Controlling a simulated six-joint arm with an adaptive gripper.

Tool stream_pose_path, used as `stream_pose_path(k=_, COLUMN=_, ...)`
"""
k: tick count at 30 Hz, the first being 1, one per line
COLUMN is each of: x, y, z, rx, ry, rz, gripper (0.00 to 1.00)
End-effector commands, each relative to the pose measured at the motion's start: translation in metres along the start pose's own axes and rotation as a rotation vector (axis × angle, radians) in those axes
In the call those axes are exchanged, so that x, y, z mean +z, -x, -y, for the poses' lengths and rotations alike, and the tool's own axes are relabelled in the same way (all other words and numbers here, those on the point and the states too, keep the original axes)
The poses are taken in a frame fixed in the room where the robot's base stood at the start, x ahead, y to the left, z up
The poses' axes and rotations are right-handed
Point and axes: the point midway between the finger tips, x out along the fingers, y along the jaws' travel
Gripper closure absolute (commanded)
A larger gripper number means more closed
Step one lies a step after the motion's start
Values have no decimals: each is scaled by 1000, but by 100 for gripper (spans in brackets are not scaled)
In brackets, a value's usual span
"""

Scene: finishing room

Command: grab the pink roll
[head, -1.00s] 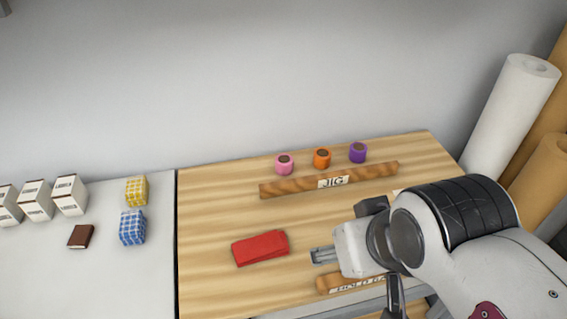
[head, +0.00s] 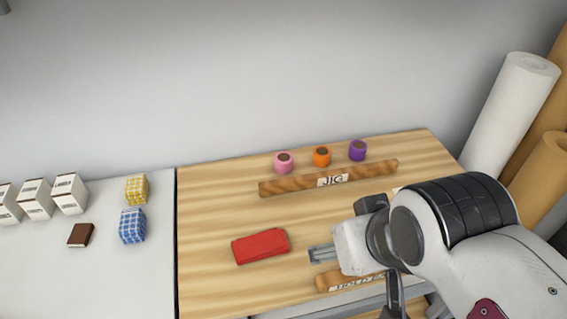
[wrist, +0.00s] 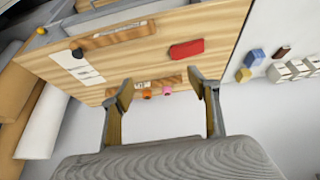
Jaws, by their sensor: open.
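The pink roll (head: 284,163) stands upright on the wooden table, at the left end of a row of three behind the wooden bar marked JIG (head: 290,186). In the wrist view the pink roll (wrist: 167,91) shows small and far off, between the fingers. My gripper (wrist: 162,85) is open and empty there. In the head view my gripper (head: 322,254) is low over the front of the table, right of the red cloth-like block and well in front of the rolls, with much of it hidden by my wrist.
An orange roll (head: 322,157) and a purple roll (head: 358,151) stand right of the pink one. A red folded block (head: 260,246) lies front left. A second wooden bar (head: 345,281) is near the front edge. White boxes (head: 37,199) and wrapped packets are on the left surface.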

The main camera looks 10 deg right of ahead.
Motion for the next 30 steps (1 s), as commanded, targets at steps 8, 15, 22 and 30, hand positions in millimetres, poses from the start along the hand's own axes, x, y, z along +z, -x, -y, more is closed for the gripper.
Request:
stream_pose_path(k=8, x=-16, y=-7, z=-4, rx=11, ry=0, rz=-16, gripper=40)
stream_pose_path(k=15, x=-55, y=-28, z=-13, rx=37, ry=6, rz=-65, gripper=40)
stream_pose_path(k=22, x=-100, y=-55, z=-23, rx=62, ry=18, rz=-125, gripper=40)
stream_pose_path(k=30, x=-148, y=-90, z=-33, rx=80, ry=39, rz=-196, gripper=40)
